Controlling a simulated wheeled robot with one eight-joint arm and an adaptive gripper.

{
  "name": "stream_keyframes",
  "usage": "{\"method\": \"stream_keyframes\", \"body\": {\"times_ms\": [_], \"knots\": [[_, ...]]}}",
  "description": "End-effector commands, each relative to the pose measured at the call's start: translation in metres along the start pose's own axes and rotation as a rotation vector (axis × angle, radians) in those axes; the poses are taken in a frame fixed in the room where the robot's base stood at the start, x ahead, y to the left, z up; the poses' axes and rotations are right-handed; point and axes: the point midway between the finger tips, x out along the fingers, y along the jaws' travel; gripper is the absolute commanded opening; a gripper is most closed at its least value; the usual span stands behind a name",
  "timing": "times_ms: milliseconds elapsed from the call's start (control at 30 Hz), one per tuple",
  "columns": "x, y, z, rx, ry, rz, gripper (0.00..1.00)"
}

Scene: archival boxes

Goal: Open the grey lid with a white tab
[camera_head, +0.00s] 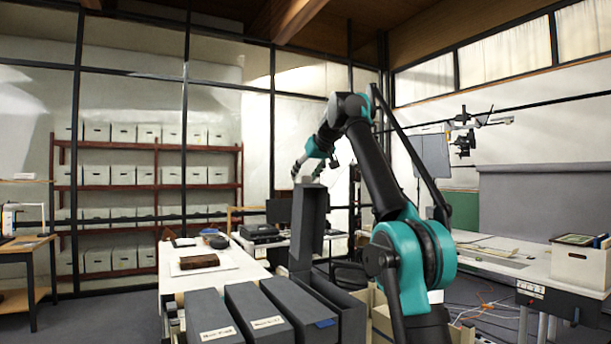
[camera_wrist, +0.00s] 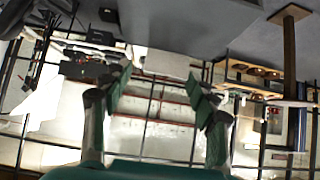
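A grey lid (camera_head: 308,222) stands upright, swung open, at the back of the dark grey box (camera_head: 340,298) in the head view. I cannot make out a white tab on it. My gripper (camera_head: 298,174) is just above and behind the lid's top edge in the head view; I cannot tell whether they touch. In the wrist view my gripper (camera_wrist: 160,95) has its two green-padded fingers spread apart, with nothing between them. A smooth grey surface at the top of the wrist view may be part of the lid.
Several grey boxes with closed lids stand in front, including a left box (camera_head: 212,318) and a middle box (camera_head: 258,312), each with a white label. A blue tab (camera_head: 325,323) shows on another lid. A white table (camera_head: 235,272) is behind them; shelves (camera_head: 150,205) stand farther back.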

Motion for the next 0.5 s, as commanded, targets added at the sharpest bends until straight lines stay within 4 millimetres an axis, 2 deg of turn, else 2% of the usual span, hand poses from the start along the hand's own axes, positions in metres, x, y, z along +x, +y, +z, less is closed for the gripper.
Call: {"method": "stream_keyframes", "body": {"times_ms": [267, 500], "knots": [[-0.008, 0.0, 0.0, 0.0, -0.001, 0.0, 0.59], [-0.048, 0.001, 0.0, 0.002, 0.0, 0.001, 0.59]]}}
